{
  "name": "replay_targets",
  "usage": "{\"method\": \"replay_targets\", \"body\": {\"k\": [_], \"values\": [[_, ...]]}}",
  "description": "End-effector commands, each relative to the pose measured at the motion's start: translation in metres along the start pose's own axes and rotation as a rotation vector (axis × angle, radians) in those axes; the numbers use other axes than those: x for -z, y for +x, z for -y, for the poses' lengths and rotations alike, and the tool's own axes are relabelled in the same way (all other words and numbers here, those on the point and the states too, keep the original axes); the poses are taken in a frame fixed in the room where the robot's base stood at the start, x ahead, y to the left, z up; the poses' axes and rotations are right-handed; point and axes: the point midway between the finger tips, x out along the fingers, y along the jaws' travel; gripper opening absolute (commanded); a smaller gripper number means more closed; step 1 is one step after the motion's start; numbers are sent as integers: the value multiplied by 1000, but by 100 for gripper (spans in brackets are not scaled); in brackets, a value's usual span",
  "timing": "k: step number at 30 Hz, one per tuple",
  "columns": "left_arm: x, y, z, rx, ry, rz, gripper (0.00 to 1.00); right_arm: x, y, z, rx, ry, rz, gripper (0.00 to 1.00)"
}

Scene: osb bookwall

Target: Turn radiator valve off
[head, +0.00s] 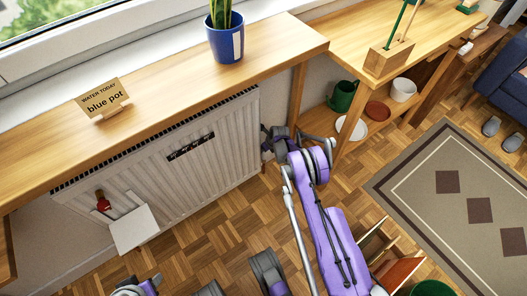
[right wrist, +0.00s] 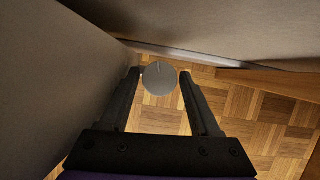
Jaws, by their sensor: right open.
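The radiator (head: 185,150) is white and ribbed and hangs under the wooden sill; its flat side fills the left of the right wrist view (right wrist: 55,70). The radiator valve (right wrist: 160,78) shows in the right wrist view as a round grey knob with a small mark near its top edge. My right gripper (right wrist: 160,74) is open, with one fingertip on each side of the knob; I cannot tell whether either touches it. In the head view my right arm reaches the radiator's right end and the valve is hidden there. My left gripper is not in view.
A blue pot (head: 226,44) with a plant and a "WATER TODAY blue pot" card (head: 103,98) stand on the sill (head: 170,95). A wooden shelf unit (head: 345,30) with crockery stands right of the radiator. Parquet floor (head: 210,225) is open in front.

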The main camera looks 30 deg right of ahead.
Motion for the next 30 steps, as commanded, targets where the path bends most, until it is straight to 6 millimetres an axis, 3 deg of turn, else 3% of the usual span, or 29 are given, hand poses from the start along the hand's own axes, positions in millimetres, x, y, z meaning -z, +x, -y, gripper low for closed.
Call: {"method": "replay_targets", "body": {"k": [6, 15, 25, 30], "values": [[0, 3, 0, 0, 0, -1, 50, 0, 17, 0, 0, -1, 0, 64], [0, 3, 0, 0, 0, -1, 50, 0, 18, 0, 0, 0, 0, 62], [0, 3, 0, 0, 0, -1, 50, 0, 17, 0, 0, 0, 0, 2], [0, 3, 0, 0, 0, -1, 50, 0, 17, 0, -9, -19, -1, 0]]}}
